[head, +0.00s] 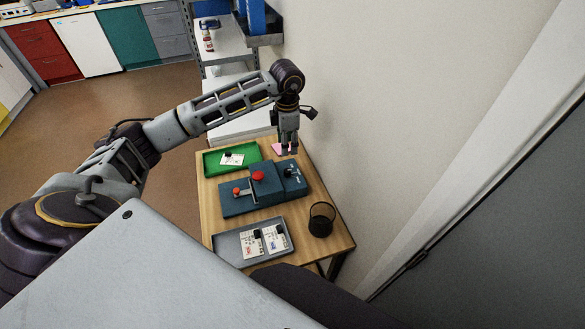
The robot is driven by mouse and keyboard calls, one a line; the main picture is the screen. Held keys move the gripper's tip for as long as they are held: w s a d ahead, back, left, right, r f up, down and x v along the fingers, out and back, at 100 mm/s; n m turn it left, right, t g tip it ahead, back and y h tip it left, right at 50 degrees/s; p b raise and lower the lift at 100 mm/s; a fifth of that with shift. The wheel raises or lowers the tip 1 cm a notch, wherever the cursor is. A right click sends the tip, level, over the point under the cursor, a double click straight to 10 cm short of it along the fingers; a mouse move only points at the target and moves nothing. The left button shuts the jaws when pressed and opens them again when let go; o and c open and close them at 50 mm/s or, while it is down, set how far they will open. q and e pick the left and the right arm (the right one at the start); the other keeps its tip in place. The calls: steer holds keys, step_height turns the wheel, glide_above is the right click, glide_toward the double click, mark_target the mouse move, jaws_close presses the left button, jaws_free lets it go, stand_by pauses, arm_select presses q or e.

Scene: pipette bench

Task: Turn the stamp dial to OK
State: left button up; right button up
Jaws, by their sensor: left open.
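A dark blue stamp device (232,206) sits in the middle of the wooden table. It has a round red button on top, a smaller red knob at its left, and a slot with a light bar. A small dark dial (293,172) with pale marks around it is on the device's right part. The marks are too small to read, so I cannot tell the dial's setting. My left gripper (289,151) points down above the table's far right side, beyond the dial and apart from it. It is open and empty. My right gripper is out of view.
A green tray (212,171) with a card lies at the far left. A grey tray (226,250) with cards is at the near side. A black mesh cup (321,220) stands at the right, near the wall. A pink note (278,149) lies below the gripper.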

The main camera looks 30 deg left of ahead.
mark_target(287, 170)
arm_select(q)
steer(key=shift+s+a, duration=0.15)
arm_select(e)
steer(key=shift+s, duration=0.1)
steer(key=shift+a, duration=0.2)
arm_select(q)
steer(key=shift+f, duration=0.1)
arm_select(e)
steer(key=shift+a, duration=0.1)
arm_select(q)
steer(key=shift+w+a+f+p, duration=0.15)
steer(key=shift+f+p, duration=0.4)
steer(key=shift+f, duration=2.85)
steer(key=shift+w+d+f+p, duration=0.1)
steer(key=shift+f+p, duration=0.4)
steer(key=shift+f, duration=2.9)
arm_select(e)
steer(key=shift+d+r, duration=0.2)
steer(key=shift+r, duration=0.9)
arm_select(q)
steer(key=shift+c, duration=0.5)
steer(key=shift+a, duration=0.1)
jaws_close()
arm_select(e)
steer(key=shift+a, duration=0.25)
